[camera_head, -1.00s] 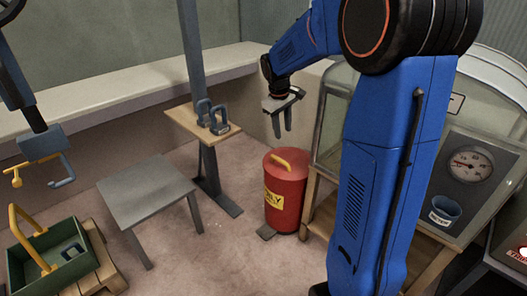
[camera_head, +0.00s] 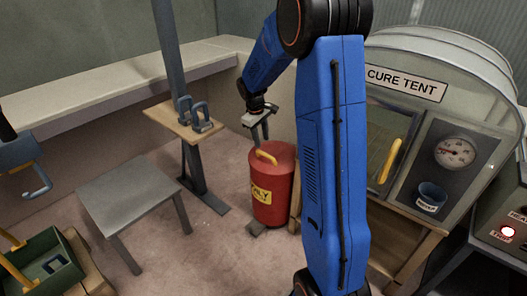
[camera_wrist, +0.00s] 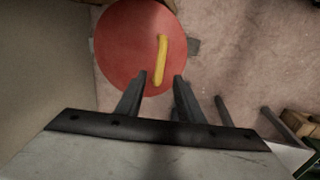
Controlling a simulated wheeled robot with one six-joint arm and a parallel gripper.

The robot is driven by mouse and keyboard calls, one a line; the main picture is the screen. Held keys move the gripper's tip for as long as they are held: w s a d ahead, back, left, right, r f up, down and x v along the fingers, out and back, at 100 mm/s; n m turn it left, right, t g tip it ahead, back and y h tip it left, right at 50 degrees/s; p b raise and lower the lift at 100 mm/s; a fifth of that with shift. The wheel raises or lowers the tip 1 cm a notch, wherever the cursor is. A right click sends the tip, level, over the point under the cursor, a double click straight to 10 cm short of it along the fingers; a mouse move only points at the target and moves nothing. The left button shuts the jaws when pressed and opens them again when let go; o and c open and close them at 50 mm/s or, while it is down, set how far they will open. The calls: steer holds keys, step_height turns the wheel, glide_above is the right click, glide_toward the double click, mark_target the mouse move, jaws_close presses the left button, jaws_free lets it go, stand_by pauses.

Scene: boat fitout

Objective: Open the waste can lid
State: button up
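The red waste can (camera_head: 275,205) stands on the floor with a yellow label on its front. Its red lid (camera_head: 277,153) is closed and carries a yellow bar handle (camera_head: 265,157). A foot pedal (camera_head: 256,229) sticks out at its base. My gripper (camera_head: 261,140) is above the lid, fingers pointing down. In the wrist view, the lid (camera_wrist: 120,45) and yellow handle (camera_wrist: 160,60) lie ahead of my gripper (camera_wrist: 161,78). The fingers are apart with nothing between them. The handle's near end is close to the gap; I cannot tell the exact height.
A grey table (camera_head: 135,195) stands left of the can. A post with a small wooden shelf (camera_head: 165,122) holding grey clamps stands behind. The cure tent (camera_head: 405,85) is close on the right. A green crate (camera_head: 45,262) sits front left. Floor in front is clear.

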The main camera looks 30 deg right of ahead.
mark_target(264, 153)
steer(key=f, duration=0.2)
steer(key=d+f, duration=0.1)
steer(key=f, duration=0.4)
steer(key=shift+w+d+f, duration=0.2)
steer(key=shift+f, duration=0.1)
steer(key=shift+c, duration=0.7)
jaws_close()
